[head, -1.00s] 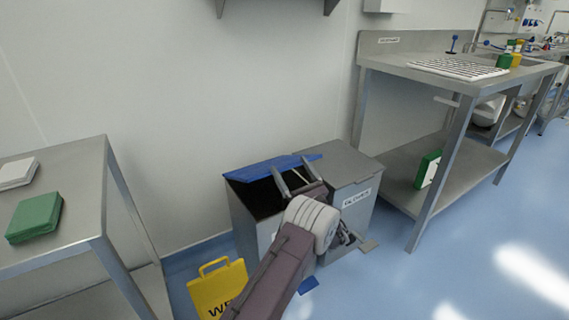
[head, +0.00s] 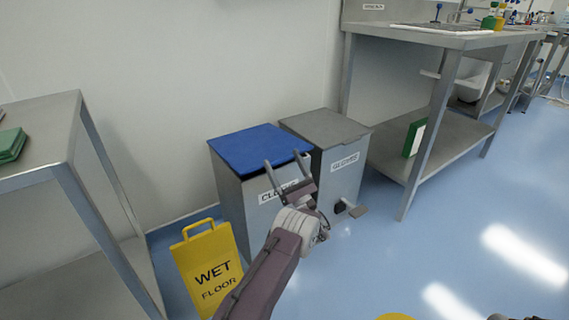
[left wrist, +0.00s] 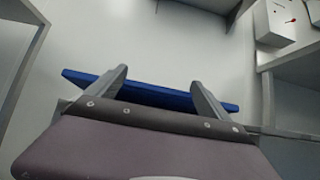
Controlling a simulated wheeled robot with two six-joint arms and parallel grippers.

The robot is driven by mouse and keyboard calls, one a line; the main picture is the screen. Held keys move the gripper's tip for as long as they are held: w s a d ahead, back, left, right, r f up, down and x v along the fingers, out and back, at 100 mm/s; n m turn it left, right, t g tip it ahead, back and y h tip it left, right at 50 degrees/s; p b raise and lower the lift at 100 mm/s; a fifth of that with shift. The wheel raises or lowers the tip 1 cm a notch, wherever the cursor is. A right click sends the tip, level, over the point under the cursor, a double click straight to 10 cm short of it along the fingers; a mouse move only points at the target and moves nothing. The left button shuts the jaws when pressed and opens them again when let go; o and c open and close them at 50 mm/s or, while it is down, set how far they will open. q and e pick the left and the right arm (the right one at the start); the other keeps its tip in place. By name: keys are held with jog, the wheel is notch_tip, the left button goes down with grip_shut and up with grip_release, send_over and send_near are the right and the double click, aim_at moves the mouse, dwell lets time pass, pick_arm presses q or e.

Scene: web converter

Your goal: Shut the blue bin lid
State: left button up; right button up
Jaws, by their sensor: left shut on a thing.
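The blue lid (head: 255,147) lies flat over the top of the left grey bin (head: 232,192), with no open gap visible in the head view. The bin's front label is partly hidden by my gripper. My left gripper (head: 283,162) is at the lid's front edge, its two fingers spread along that edge and shut on the lid. In the left wrist view the lid (left wrist: 158,95) shows as a thin blue band passing between and beyond the fingers (left wrist: 158,80). My right gripper is not in view.
A grey-lidded bin (head: 325,128) with a pedal (head: 357,211) stands against the right side. A yellow wet-floor sign (head: 208,265) stands front left. Steel tables stand left (head: 40,130) and right (head: 450,42). The blue floor (head: 400,260) at front right is mostly clear.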

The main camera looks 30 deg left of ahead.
pick_arm(q)
jog(key=shift+w+a+f, duration=0.1)
jog(key=shift+a+f, duration=0.15)
jog(key=shift+a, duration=0.15)
jog(key=o, duration=1.8)
jog(key=shift+w+a+f, duration=0.1)
jog(key=shift+a+f, duration=0.15)
jog(key=shift+a, duration=0.05)
jog(key=shift+d+r, duration=0.1)
jog(key=shift+d, duration=0.25)
jog(key=p+v, duration=0.7)
jog(key=v, duration=0.2)
jog(key=shift+a+p, duration=0.25)
jog(key=shift+p, duration=0.15)
